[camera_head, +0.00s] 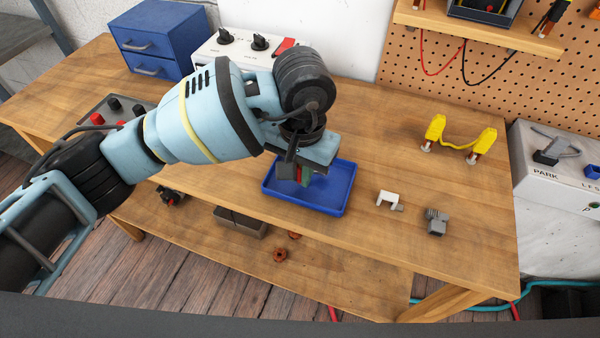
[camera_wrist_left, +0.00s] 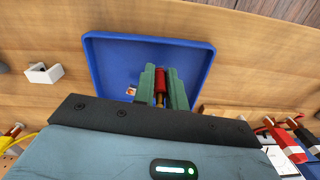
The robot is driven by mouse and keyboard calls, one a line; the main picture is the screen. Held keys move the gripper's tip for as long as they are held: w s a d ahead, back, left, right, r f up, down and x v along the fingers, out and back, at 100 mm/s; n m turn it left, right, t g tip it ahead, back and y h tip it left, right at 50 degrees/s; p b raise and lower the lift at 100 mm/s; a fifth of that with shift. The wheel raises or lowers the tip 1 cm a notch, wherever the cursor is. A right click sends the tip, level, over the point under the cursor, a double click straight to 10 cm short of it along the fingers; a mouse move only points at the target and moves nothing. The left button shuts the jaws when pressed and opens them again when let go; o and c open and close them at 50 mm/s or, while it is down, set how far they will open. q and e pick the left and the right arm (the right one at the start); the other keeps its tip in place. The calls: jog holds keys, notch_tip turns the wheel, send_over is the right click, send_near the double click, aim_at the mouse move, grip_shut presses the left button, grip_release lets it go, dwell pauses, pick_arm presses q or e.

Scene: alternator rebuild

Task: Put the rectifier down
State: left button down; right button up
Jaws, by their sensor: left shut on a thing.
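My left gripper (camera_head: 303,175) is over the blue tray (camera_head: 337,196) on the bench, with its fingers pointing down. In the left wrist view, its green fingers (camera_wrist_left: 163,87) are shut on a small red part with a coppery lower end (camera_wrist_left: 161,78), which I take to be the rectifier. Most of the part is hidden between the fingers. The tray (camera_wrist_left: 108,62) lies behind the fingertips in that view, and I cannot tell whether the part touches its floor. A small white and red bit (camera_wrist_left: 131,90) shows inside the tray. My right gripper is not in view.
A white bracket (camera_head: 387,199) and a grey part (camera_head: 436,222) lie right of the tray. A yellow-ended lead (camera_head: 460,140) lies farther back. A blue drawer box (camera_head: 160,40) and a white instrument (camera_head: 245,45) stand at the back left.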

pick_arm(q)
jog(key=shift+f, duration=0.65)
jog(key=shift+f, duration=0.2)
jog(key=c, duration=1.4)
grip_release()
jog(key=shift+c, duration=0.2)
jog(key=shift+r, duration=0.25)
notch_tip(320, 180, up, 12)
jog(key=shift+d+f, duration=0.1)
